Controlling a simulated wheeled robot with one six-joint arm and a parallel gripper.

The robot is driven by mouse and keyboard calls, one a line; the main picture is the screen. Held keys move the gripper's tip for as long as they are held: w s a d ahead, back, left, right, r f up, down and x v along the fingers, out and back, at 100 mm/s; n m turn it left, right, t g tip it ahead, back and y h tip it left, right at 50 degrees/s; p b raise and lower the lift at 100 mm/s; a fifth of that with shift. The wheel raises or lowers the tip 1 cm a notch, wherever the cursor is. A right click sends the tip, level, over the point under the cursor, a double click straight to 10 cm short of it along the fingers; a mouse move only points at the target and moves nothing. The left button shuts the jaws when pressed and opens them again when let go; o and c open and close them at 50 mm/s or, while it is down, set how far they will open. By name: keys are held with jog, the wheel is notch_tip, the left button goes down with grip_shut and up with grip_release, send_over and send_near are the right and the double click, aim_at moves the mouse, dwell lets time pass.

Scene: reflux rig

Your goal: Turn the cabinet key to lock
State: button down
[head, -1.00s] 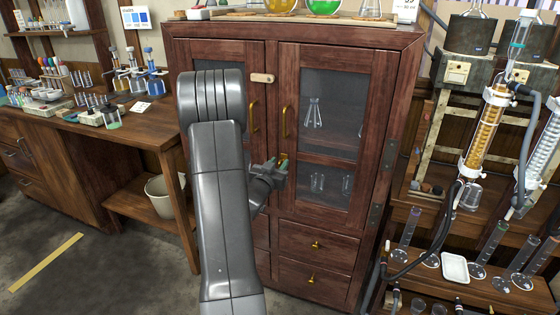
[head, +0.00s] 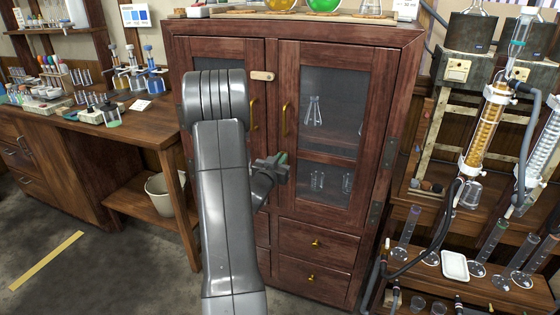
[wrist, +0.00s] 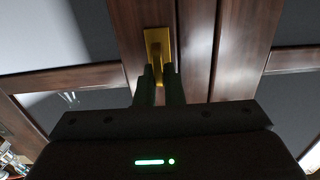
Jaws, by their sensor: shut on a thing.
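The wooden cabinet (head: 318,228) has two glazed doors, both closed, with a brass handle (head: 284,118) on the right door. In the wrist view a brass key piece (wrist: 158,46) shows at the cabinet front, near the strip where the doors meet. My gripper (wrist: 159,72) reaches it with its two dark fingertips, which are close together and shut on its near end. The gripped part is hidden between the fingers. In the head view my gripper (head: 284,160) is against the door front below the handles, and the key is hidden there.
A small wooden latch (head: 262,76) spans the door tops. Flasks (head: 324,6) stand on the cabinet. A bench (head: 120,125) with bottles and vials is at left, with a bin (head: 165,193) beneath. Glassware and hoses (head: 490,130) crowd the right. Floor is clear at front left.

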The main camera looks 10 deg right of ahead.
jog(key=shift+f+b, duration=0.15)
jog(key=shift+b, duration=0.15)
jog(key=m+b, duration=0.4)
jog(key=b, duration=0.2)
jog(key=d+f+m+b, duration=0.1)
jog(key=m+b, duration=0.4)
jog(key=b, duration=0.1)
jog(key=s+m+b, duration=0.1)
jog(key=m+b, duration=0.3)
jog(key=b, duration=0.1)
jog(key=shift+d+f+m+b, duration=0.2)
jog(key=shift+m+b, duration=0.2)
jog(key=shift+f+m+b, duration=0.1)
jog(key=shift+m+b, duration=1.55)
jog(key=shift+m, duration=0.25)
jog(key=c, duration=1.5)
grip_release()
jog(key=shift+c, duration=0.2)
